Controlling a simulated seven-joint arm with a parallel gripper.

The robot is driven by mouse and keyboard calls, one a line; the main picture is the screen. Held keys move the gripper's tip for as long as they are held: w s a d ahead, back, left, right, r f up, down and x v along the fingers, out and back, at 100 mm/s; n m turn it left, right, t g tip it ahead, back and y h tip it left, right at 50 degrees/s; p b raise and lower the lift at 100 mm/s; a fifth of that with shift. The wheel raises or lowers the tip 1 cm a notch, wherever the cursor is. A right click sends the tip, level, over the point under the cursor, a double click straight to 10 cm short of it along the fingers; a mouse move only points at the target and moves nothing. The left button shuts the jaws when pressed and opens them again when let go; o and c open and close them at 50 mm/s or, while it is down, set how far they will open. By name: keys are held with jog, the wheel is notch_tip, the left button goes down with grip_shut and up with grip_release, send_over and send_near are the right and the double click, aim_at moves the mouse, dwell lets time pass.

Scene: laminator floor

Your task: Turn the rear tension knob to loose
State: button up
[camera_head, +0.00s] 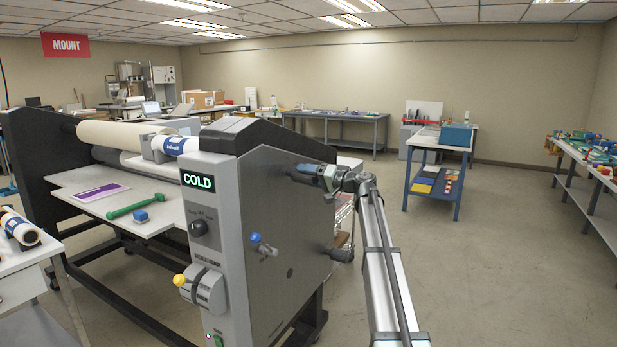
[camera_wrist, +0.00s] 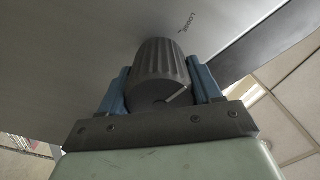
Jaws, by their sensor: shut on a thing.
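The laminator (camera_head: 285,225) stands at the left of the head view, and my gripper (camera_head: 322,176) is at the upper rear of its grey side panel. In the wrist view a dark grey ribbed knob (camera_wrist: 160,68) sits between the two blue fingers of my gripper (camera_wrist: 160,88), which are shut on its sides. A pale pointer line on the knob's face slants toward the upper right. The word LOOSE (camera_wrist: 188,20) is printed on the panel above and right of the knob. In the head view the knob is too small and covered to make out.
A blue-tipped lever (camera_head: 263,245) sticks out lower on the side panel. A dark crank handle (camera_head: 343,254) is below my arm. The front display (camera_head: 198,181) reads COLD. A blue-legged table (camera_head: 437,140) stands farther back, with open floor right of my arm.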

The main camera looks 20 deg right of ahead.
jog(key=o, duration=1)
jog(key=shift+o, duration=0.2)
jog(key=v, duration=1.3)
jog(key=shift+s+d, duration=0.25)
jog(key=shift+s, duration=0.05)
jog(key=shift+m, duration=0.4)
